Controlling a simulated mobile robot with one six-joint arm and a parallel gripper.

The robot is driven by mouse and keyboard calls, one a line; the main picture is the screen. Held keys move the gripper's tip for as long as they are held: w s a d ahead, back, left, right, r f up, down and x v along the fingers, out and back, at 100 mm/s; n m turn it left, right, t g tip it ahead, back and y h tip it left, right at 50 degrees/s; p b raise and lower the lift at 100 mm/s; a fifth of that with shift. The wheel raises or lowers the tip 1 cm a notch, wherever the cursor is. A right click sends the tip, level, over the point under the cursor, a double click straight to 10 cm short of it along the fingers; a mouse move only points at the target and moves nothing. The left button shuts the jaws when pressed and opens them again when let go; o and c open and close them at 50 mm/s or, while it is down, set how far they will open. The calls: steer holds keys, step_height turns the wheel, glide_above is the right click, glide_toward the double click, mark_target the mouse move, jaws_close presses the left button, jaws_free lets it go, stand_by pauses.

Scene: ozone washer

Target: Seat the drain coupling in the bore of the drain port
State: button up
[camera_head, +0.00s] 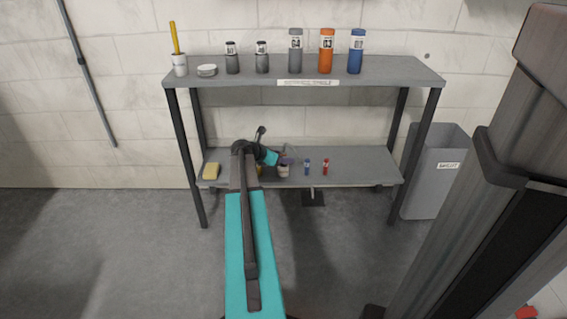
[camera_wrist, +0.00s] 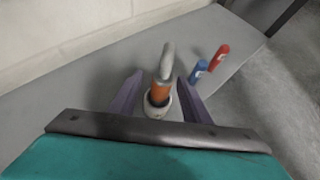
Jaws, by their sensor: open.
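My gripper (camera_wrist: 161,94) is open, its two purple fingers on either side of a pale, cup-like ring (camera_wrist: 158,111) that looks like the drain port. An orange piece (camera_wrist: 162,90) with a dark opening shows at the ring, with a grey curved pipe (camera_wrist: 167,62) above it in the picture. The orange piece may be the drain coupling; I cannot tell how deep it sits or whether the fingers touch it. In the head view, the pale cup (camera_head: 284,172) stands on the lower shelf beneath my gripper (camera_head: 286,162), partly covered by it.
A blue bottle (camera_head: 307,167) and a red bottle (camera_head: 325,167) stand right of the cup on the lower shelf (camera_head: 365,172). A yellow sponge (camera_head: 211,171) lies at the left. The upper shelf (camera_head: 205,80) holds several bottles and spans above. A grey bin (camera_head: 430,185) stands at the right.

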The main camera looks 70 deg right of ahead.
jaws_close()
steer(key=shift+r, duration=0.15)
step_height(320, 180, up, 10)
steer(key=p, duration=0.5)
stand_by(0.4)
stand_by(0.7)
